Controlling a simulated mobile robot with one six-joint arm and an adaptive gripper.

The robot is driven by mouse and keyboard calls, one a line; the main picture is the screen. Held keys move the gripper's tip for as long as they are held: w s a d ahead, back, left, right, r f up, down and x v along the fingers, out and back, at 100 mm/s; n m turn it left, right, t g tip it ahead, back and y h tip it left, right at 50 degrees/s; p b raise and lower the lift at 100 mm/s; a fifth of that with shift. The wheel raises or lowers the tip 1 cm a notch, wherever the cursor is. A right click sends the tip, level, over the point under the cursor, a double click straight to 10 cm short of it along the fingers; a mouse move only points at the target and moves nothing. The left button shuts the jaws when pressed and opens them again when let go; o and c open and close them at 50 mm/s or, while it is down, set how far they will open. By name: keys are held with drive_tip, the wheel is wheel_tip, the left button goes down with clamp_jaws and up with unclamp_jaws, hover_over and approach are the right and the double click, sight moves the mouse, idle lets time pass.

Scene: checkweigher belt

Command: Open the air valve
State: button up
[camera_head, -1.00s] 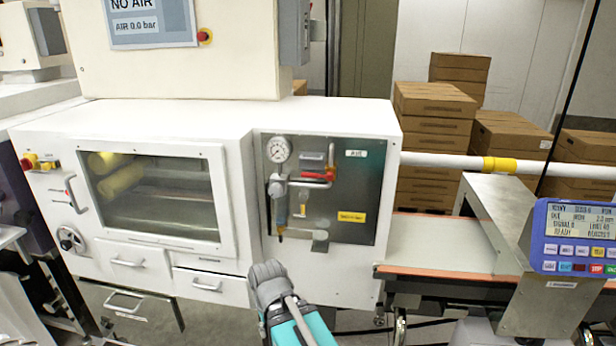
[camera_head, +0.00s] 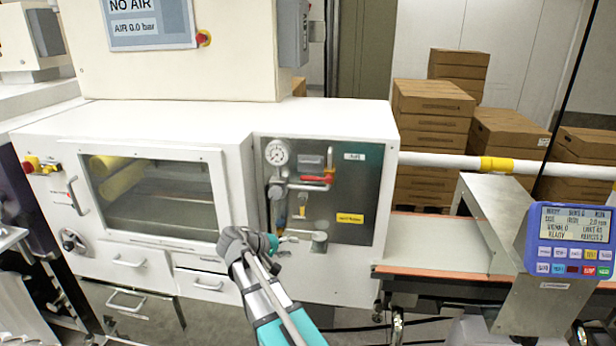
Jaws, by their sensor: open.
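The air valve's red lever (camera_head: 314,179) lies across a pipe on the grey air panel (camera_head: 350,255), on the front of the white machine. A round pressure gauge (camera_head: 277,152) sits at the panel's upper left. A screen (camera_head: 148,22) above reads NO AIR and AIR 0.0 bar. My gripper (camera_head: 290,243) is low in front of the panel's lower left, below the red lever and apart from it. It is open and I see nothing in it. Its fingers are small in this view and lie close to a grey fitting (camera_head: 319,240) at the panel's bottom.
A windowed door (camera_head: 158,190) with a handle is left of the panel. A conveyor (camera_head: 430,252) and a blue keypad display (camera_head: 572,240) stand to the right. Cardboard boxes (camera_head: 430,130) are stacked behind. A yellow label (camera_head: 350,218) is on the panel.

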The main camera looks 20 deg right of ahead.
sight(306, 180)
drive_tip(key=w+r+h, duration=0.2)
drive_tip(key=r, duration=0.2)
drive_tip(key=w+a+r+t+h+p, duration=0.1)
drive_tip(key=w+r+h, duration=0.1)
drive_tip(key=w+r, duration=0.1)
drive_tip(key=w+a+r+h, duration=0.1)
drive_tip(key=w+r+h, duration=0.2)
drive_tip(key=r, duration=0.3)
drive_tip(key=shift+w+a+t, duration=0.1)
drive_tip(key=shift+w+t, duration=0.1)
drive_tip(key=shift+t, duration=0.2)
drive_tip(key=shift+p, duration=0.3)
drive_tip(key=shift+p+x, duration=0.9)
drive_tip(key=shift+x, duration=6.05)
clamp_jaws()
